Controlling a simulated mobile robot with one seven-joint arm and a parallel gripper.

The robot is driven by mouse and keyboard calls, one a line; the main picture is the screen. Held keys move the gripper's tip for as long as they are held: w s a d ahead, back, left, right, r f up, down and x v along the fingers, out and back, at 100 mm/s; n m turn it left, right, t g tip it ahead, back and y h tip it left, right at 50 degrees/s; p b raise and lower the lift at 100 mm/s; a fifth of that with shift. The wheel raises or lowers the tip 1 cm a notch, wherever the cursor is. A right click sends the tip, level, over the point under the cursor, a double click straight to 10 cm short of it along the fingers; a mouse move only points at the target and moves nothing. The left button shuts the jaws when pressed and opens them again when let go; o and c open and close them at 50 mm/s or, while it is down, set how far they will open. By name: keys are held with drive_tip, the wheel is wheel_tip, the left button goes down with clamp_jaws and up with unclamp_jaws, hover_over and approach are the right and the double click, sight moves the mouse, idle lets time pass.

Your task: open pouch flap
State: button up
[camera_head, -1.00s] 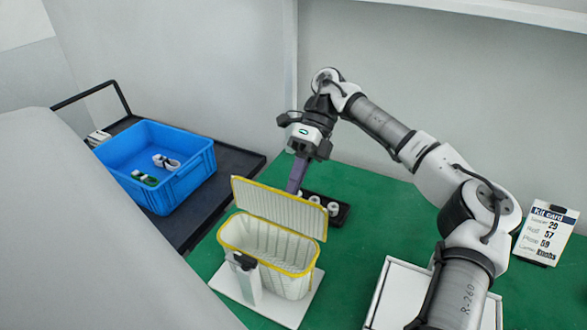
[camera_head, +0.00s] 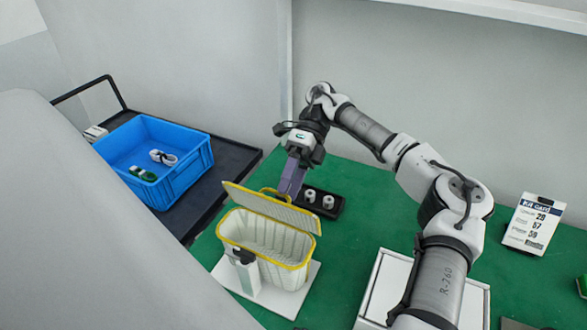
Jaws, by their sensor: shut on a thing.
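A cream pouch (camera_head: 265,262) with ribbed walls and a yellow rim stands on a white plate, its mouth open. Its flap (camera_head: 270,208) is raised above the back rim, standing at a tilt and seen narrowly. A yellow loop (camera_head: 268,190) shows behind the flap's upper edge. My gripper (camera_head: 290,192) comes down from behind with purple fingers. It is shut on the flap at that edge; the exact contact is partly hidden by the flap. A grey-white clasp (camera_head: 245,275) is on the pouch's front.
A black tray (camera_head: 328,208) with white cylinders lies right behind the flap. A blue crate (camera_head: 185,185) stands on a dark cart at left. A white box (camera_head: 390,285) and a kit card (camera_head: 533,223) are at right. Green table shows between them.

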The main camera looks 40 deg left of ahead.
drive_tip(key=shift+o, duration=0.4)
drive_tip(key=shift+f, duration=0.55)
drive_tip(key=c, duration=0.3)
drive_tip(key=shift+w+r, duration=0.2)
drive_tip(key=shift+w, duration=0.1)
